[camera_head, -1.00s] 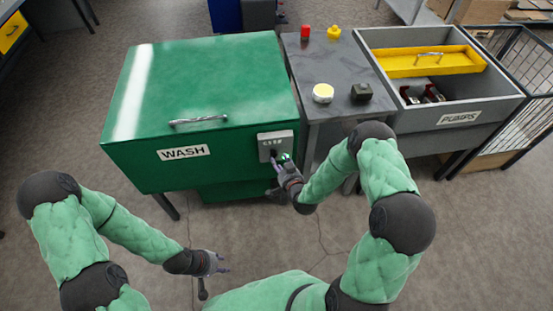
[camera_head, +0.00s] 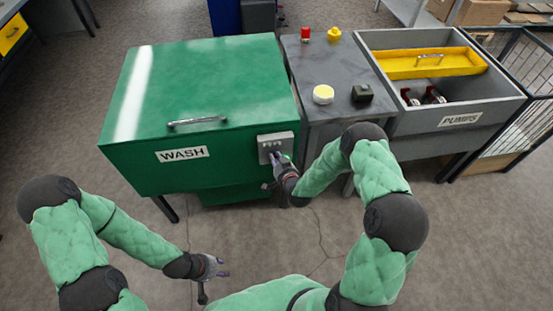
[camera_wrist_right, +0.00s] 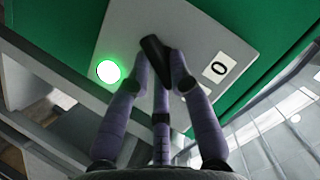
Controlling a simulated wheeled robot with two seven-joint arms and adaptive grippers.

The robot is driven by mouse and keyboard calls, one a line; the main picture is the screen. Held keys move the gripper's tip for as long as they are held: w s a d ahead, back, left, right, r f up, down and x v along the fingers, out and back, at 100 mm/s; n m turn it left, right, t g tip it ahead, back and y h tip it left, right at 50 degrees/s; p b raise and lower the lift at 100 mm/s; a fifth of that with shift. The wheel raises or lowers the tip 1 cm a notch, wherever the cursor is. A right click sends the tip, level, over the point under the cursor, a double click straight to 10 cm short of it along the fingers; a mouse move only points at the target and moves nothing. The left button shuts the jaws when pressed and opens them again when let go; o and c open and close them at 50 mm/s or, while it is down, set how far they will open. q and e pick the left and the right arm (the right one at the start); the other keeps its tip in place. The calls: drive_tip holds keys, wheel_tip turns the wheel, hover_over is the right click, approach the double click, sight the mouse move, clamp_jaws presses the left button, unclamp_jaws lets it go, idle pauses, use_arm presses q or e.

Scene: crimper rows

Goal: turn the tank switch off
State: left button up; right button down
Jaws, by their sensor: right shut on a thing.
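The green wash tank (camera_head: 190,105) has a grey switch box (camera_head: 276,140) on its front right corner. My right gripper (camera_head: 277,160) is at that box. In the right wrist view its fingers (camera_wrist_right: 160,68) are closed around a black switch handle (camera_wrist_right: 152,46) on the grey plate. The fingers hide part of the handle, so I cannot tell its exact setting. A green lamp (camera_wrist_right: 108,71) glows left of the handle, and a "0" label (camera_wrist_right: 216,68) is on the right. My left gripper (camera_head: 222,267) is open and empty, low over the floor.
A grey table (camera_head: 335,65) right of the tank carries a red button, a yellow button, a pale yellow round knob (camera_head: 323,94) and a black switch (camera_head: 362,93). A grey pumps bin (camera_head: 500,95) with a yellow tray stands further right. The floor in front is clear.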

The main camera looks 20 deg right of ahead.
drive_tip(key=shift+r+n, duration=0.1)
drive_tip(key=shift+n, duration=0.2)
drive_tip(key=n+h, duration=0.2)
drive_tip(key=n, duration=0.1)
drive_tip(key=a+n+g+h, duration=0.1)
drive_tip(key=n+h, duration=0.2)
drive_tip(key=n, duration=0.1)
drive_tip(key=shift+w+a+r+p, duration=0.1)
drive_tip(key=shift+a+r+p, duration=0.05)
drive_tip(key=shift+p, duration=0.25)
drive_tip(key=shift+n+h, duration=0.3)
drive_tip(key=shift+h, duration=0.1)
idle(0.4)
drive_tip(key=c, duration=1.1)
unclamp_jaws()
